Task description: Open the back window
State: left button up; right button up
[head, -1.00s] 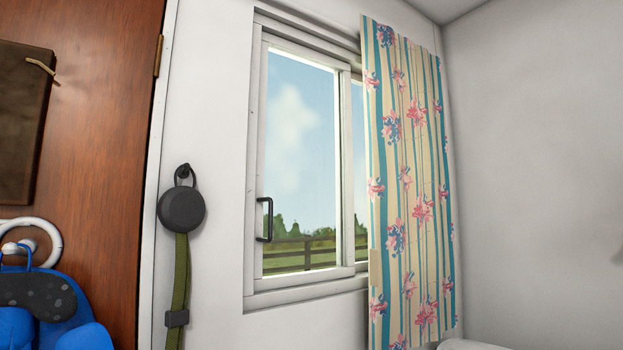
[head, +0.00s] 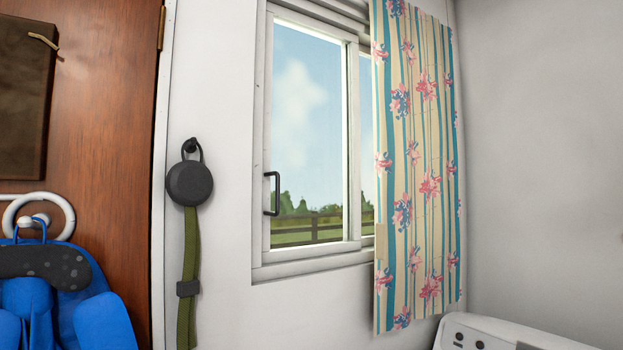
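The back window (head: 307,140) is a white-framed sliding window in the white wall, in the middle of the head view. Its left pane appears shut against the left side of the frame. A dark handle (head: 272,194) stands on the left edge of that pane, near its lower part. A floral striped curtain (head: 420,165) hangs over the right part of the window and hides most of the right pane. Neither of my grippers is in view.
A brown wooden door (head: 100,150) is at the left, with a blue item (head: 75,300) hanging on a white hook (head: 32,222). A round dark device (head: 189,183) with a green strap hangs between door and window. A white appliance (head: 490,333) stands at the lower right.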

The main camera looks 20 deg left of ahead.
aim_at(274, 10)
jog(key=z, duration=2.25)
jog(key=k, duration=1.15)
jog(key=u, duration=1.25)
jog(key=i, duration=0.95)
jog(key=z, duration=0.05)
